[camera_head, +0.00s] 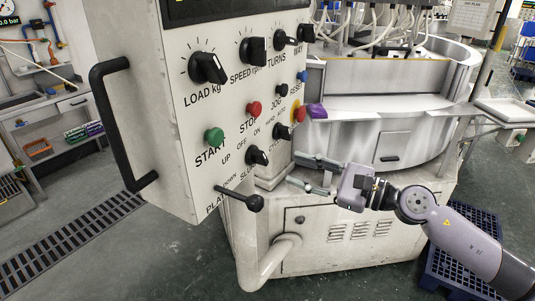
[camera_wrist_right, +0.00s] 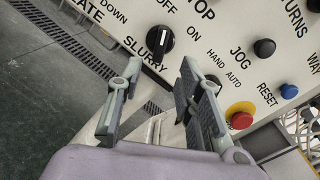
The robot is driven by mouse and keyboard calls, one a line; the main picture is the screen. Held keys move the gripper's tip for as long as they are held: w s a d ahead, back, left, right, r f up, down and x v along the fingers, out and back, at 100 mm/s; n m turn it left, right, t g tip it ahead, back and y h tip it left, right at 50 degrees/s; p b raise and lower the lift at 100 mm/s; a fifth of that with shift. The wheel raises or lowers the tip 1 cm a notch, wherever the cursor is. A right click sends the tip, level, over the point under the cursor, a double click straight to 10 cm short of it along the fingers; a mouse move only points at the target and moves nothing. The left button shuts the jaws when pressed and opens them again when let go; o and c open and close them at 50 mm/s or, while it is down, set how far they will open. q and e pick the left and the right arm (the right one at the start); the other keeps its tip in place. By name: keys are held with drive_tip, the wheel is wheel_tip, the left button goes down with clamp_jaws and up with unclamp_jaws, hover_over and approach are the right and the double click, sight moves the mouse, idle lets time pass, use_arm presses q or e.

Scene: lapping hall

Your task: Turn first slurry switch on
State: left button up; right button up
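The slurry switch (camera_head: 257,157) is a black rotary knob low on the white control panel, with OFF and ON printed above it. In the wrist view the slurry switch (camera_wrist_right: 160,40) sits beside the SLURRY label, its white mark nearly upright and pointing more toward OFF than ON. My right gripper (camera_head: 308,173) is open and empty, to the right of the panel in the head view. In the wrist view the right gripper (camera_wrist_right: 161,75) has its fingers apart, with the knob beyond the tips and not touched. My left gripper is not in view.
Nearby on the panel are a black plate lever (camera_head: 240,199), a green start button (camera_head: 214,137), a red stop button (camera_head: 254,109) and a red emergency button on yellow (camera_wrist_right: 240,117). A black handle (camera_head: 115,125) sticks out at the panel's left. The lapping machine (camera_head: 350,240) stands behind.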

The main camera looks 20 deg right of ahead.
sight(266, 160)
drive_tip(key=p+x, duration=0.4)
drive_tip(key=x, duration=0.3)
drive_tip(key=shift+w+a+r, duration=0.1)
drive_tip(key=shift+w+r, duration=0.05)
drive_tip(key=shift+w, duration=0.1)
drive_tip(key=shift+w+a+p, duration=0.4)
drive_tip(key=shift+a+p, duration=0.05)
drive_tip(key=shift+a, duration=0.05)
drive_tip(key=shift+c, duration=0.3)
clamp_jaws()
